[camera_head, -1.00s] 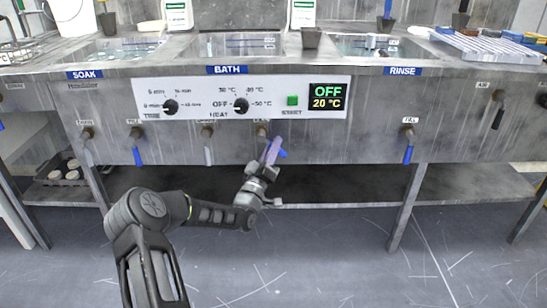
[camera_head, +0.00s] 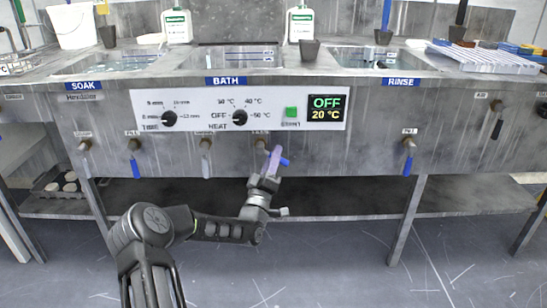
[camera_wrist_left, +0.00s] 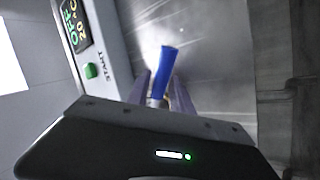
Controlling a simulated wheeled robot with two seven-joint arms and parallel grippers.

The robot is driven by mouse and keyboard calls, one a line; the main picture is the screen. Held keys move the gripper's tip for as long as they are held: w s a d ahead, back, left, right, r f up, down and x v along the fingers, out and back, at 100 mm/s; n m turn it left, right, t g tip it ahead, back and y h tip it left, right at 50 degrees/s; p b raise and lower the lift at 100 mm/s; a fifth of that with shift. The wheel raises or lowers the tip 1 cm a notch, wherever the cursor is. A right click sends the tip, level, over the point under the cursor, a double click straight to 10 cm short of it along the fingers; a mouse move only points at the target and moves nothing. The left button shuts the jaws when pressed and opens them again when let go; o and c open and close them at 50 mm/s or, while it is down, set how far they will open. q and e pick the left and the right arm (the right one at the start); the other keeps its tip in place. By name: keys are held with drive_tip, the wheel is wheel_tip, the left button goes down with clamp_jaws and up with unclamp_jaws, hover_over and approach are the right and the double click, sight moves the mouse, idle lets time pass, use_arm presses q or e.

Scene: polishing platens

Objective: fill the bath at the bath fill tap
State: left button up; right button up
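The bath fill tap (camera_head: 262,145) is on the front panel under the BATH label, below the control strip. Its blue lever (camera_head: 284,161) sticks out to the right behind my fingers. My left gripper (camera_head: 272,163) is up at this tap from below. In the left wrist view the blue lever (camera_wrist_left: 167,62) stands between the two purple-grey fingers (camera_wrist_left: 161,92), which are apart with the lever's base between them. I cannot tell whether they grip it. The bath basin (camera_head: 235,66) is above; its water level is hard to tell. My right gripper is not in view.
The display (camera_head: 326,112) reads OFF and 20 °C, beside a green START button (camera_head: 291,112). Other taps flank this one: a blue-levered one (camera_head: 134,150) at left, a grey-levered one (camera_head: 206,150) nearer, and the rinse tap (camera_head: 408,150). A lower shelf (camera_head: 330,202) runs beneath.

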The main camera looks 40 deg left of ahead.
use_arm(q)
drive_tip(key=shift+s, duration=0.1)
drive_tip(key=v, duration=0.7)
drive_tip(key=shift+s+d+f+p, duration=0.15)
drive_tip(key=shift+s+f+p, duration=0.1)
drive_tip(key=shift+p, duration=0.2)
